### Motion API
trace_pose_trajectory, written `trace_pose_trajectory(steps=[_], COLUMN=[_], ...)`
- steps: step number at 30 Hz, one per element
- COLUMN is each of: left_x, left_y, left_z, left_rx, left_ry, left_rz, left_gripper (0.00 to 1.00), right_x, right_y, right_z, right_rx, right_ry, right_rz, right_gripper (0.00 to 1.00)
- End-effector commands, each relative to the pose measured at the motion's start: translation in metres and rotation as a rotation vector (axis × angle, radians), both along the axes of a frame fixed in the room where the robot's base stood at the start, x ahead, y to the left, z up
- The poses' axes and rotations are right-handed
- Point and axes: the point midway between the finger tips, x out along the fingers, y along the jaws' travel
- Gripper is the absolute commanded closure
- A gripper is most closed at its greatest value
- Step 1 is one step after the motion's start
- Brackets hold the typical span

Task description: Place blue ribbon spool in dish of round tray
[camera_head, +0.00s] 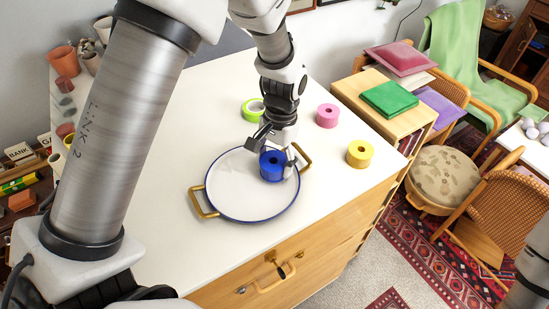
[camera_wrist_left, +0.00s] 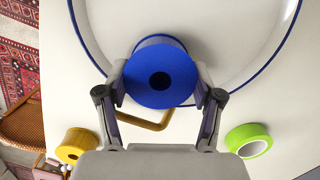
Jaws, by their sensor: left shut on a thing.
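The blue ribbon spool (camera_head: 272,166) is upright over the right part of the round tray, and it also shows in the left wrist view (camera_wrist_left: 161,72). My left gripper (camera_head: 279,158) is shut on the spool, with a finger on each side of it in the left wrist view (camera_wrist_left: 160,92). The round tray (camera_head: 230,191) is white with a blue rim and two brass handles. I cannot tell whether the spool's base touches the tray. My right gripper is not in view.
A green spool (camera_head: 253,110), a pink spool (camera_head: 327,116) and a yellow spool (camera_head: 360,153) stand on the white cabinet top (camera_head: 164,233) behind and right of the tray. The cabinet's front edge lies close before the tray. The left part of the tray is empty.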

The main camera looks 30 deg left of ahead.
Motion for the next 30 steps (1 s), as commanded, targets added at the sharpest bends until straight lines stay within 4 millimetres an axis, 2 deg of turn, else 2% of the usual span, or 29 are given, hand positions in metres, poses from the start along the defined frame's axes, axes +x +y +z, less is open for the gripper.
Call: trace_pose_trajectory(steps=[19, 20, 21, 22, 30], left_x=[0.0, 0.0, 0.0, 0.0, 0.0], left_y=[0.0, 0.0, 0.0, 0.0, 0.0], left_z=[-0.013, -0.012, -0.012, -0.012, -0.012], left_rx=[0.0, 0.0, 0.0, 0.0, 0.0], left_ry=[0.0, 0.0, 0.0, 0.0, 0.0], left_rz=[0.0, 0.0, 0.0, 0.0, 0.0], left_gripper=[0.74, 0.23, 0.09, 0.04, 0.04], right_x=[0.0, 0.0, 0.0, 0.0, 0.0], right_y=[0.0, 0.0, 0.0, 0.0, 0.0], right_z=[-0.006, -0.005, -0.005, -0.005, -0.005], right_rx=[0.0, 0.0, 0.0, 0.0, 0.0], right_ry=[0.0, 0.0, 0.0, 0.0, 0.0], right_rz=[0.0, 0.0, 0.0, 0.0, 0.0], right_gripper=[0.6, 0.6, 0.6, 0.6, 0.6])
